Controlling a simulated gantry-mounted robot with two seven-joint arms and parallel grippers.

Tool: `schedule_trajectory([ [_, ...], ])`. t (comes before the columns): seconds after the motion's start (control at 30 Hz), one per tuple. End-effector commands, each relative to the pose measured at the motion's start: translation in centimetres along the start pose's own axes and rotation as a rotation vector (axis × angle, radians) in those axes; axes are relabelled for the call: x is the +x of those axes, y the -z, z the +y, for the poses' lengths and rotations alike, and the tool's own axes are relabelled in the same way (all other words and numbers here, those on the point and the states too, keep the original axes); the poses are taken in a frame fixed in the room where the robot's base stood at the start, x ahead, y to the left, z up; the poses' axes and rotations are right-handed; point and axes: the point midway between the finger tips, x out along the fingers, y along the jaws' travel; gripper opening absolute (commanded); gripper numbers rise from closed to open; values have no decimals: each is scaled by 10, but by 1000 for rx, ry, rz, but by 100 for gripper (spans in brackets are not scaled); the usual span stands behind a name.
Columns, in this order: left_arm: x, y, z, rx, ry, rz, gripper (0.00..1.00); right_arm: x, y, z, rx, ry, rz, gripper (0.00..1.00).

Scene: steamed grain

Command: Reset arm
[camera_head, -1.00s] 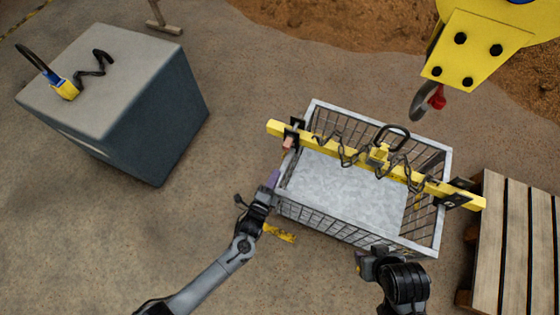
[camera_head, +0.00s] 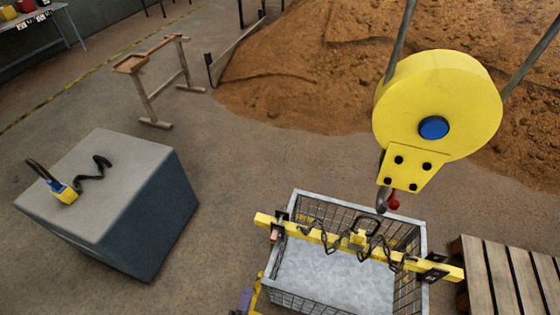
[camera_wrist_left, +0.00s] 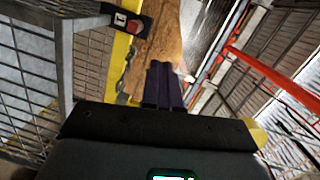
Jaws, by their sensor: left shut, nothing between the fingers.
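My left gripper (camera_head: 245,298) shows only in part at the bottom edge of the head view, just left of the basket's near left corner. In the left wrist view its two dark purple fingers (camera_wrist_left: 163,85) are together with nothing between them. The wire basket (camera_head: 282,297) has a grey metal rim and a pale floor. A yellow beam (camera_head: 300,231) lies across its top, with dark chains and a shackle (camera_head: 366,225) near the middle. My right gripper is out of the frames.
A yellow crane block (camera_head: 440,100) with a hook (camera_head: 384,195) hangs above the basket's back side. A wooden pallet (camera_head: 487,275) is at right. Open ground lies between block and basket.

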Motion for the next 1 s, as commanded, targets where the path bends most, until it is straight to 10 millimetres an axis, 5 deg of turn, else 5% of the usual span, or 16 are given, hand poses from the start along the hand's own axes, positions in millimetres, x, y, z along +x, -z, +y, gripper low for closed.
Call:
schedule_trajectory([
  [0.03,-8,-2,-48,-73,-30,-38,0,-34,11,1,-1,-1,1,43],
  [0.1,-13,-12,-83,-194,-101,-92,0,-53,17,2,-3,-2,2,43],
  [0.3,-38,-36,-171,-554,-318,-246,0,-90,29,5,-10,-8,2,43],
  [0.5,-81,-50,-237,-849,-518,-439,0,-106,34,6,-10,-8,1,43],
  [0.73,-130,-52,-268,-1066,-672,-689,0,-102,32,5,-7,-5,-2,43],
  [0.93,-176,-49,-252,-1230,-784,-997,0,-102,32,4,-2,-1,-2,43],
  [1.0,-176,-44,-283,-1235,-775,-988,0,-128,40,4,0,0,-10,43],
])
